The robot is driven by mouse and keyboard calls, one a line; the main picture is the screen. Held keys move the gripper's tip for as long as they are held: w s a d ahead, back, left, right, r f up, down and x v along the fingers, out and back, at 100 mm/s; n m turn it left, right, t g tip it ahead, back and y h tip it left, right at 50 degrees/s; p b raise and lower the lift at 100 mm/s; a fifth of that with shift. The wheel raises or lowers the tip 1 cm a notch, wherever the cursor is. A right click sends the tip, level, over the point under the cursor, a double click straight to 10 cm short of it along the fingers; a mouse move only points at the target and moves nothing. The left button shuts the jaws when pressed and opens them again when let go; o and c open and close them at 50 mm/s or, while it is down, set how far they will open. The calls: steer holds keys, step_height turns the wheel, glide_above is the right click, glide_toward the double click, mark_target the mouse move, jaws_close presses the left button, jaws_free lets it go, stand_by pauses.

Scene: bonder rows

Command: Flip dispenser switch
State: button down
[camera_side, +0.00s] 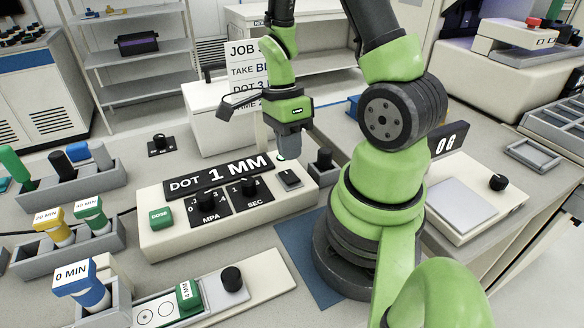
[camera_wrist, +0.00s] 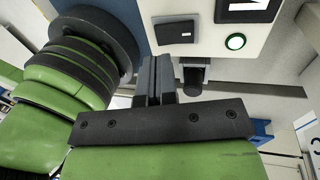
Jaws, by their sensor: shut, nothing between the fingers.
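The dispenser (camera_side: 225,222) is a long cream box with a "DOT 1 MM" plate, MPA and SEC knobs and a green DOSE button (camera_side: 161,218). Its dark switch (camera_side: 289,179) is on the right end of the top face. The switch also shows in the wrist view (camera_wrist: 191,36), beside a lit green round lamp (camera_wrist: 235,42). My gripper (camera_side: 288,155) points down over the dispenser's right end, just behind the switch in the side view. In the wrist view its dark fingers (camera_wrist: 155,75) are together and empty, apart from the switch in the picture. Any contact cannot be judged.
A dark block-shaped holder (camera_side: 322,165) stands at the dispenser's right end, close to my fingers. A "0 MIN" blue-capped piece (camera_side: 80,283) and a tray with a black knob (camera_side: 232,279) are in front. Racks of coloured pieces (camera_side: 70,184) stand at left.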

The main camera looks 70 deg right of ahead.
mark_target(290, 178)
steer(key=shift+x, duration=2.35)
steer(key=shift+s+a+f, duration=0.1)
steer(key=shift+f, duration=0.1)
steer(key=shift+w+d+r, duration=0.3)
steer(key=shift+w+d, duration=0.25)
steer(key=shift+w, duration=0.05)
steer(key=shift+r, duration=0.1)
steer(key=s+a+v, duration=0.2)
steer(key=v, duration=1.1)
steer(key=shift+r, duration=0.6)
